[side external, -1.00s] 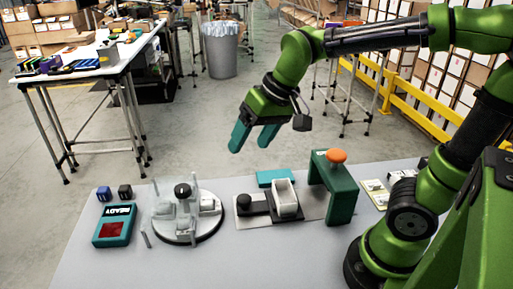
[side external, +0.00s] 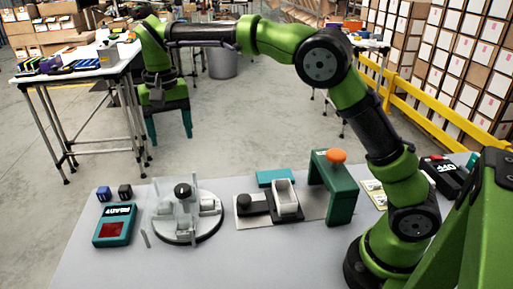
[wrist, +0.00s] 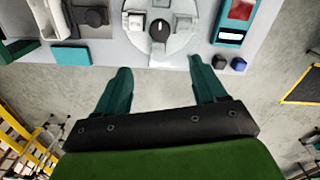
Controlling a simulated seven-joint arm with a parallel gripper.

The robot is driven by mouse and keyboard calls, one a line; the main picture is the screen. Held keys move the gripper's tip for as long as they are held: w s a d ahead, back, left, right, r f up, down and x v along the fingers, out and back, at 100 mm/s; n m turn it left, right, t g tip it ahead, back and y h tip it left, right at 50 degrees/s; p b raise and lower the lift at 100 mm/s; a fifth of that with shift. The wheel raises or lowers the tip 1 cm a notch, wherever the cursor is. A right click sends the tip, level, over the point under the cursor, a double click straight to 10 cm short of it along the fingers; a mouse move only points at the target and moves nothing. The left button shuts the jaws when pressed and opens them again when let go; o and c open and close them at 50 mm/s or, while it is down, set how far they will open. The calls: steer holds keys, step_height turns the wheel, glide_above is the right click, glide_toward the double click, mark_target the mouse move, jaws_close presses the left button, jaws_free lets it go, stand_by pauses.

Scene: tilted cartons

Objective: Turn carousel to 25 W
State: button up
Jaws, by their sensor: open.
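The carousel (side external: 178,236) is a round grey turntable with a black centre knob (side external: 182,190), pale blocks on it and thin upright plates. It stands on the left half of the grey table. Its disc also shows at the top of the wrist view (wrist: 152,52), with the knob (wrist: 159,31) near its middle. I cannot read any wattage marking. My gripper (side external: 169,137) points down, open and empty, above and beyond the carousel's far side. In the wrist view, my gripper's teal fingers (wrist: 160,70) are spread wide just below the disc, apart from it.
A teal box marked READY with a red screen (side external: 112,230) stands left of the carousel, near two small dark cubes (side external: 113,192). Right are a fixture with a white tray (side external: 285,196) and a green arch (side external: 340,190) with an orange button. Bare table lies in front.

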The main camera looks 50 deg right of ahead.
mark_target(182, 187)
step_height(182, 187, down, 15)
steer(key=shift+f, duration=0.15)
stand_by(0.4)
jaws_close()
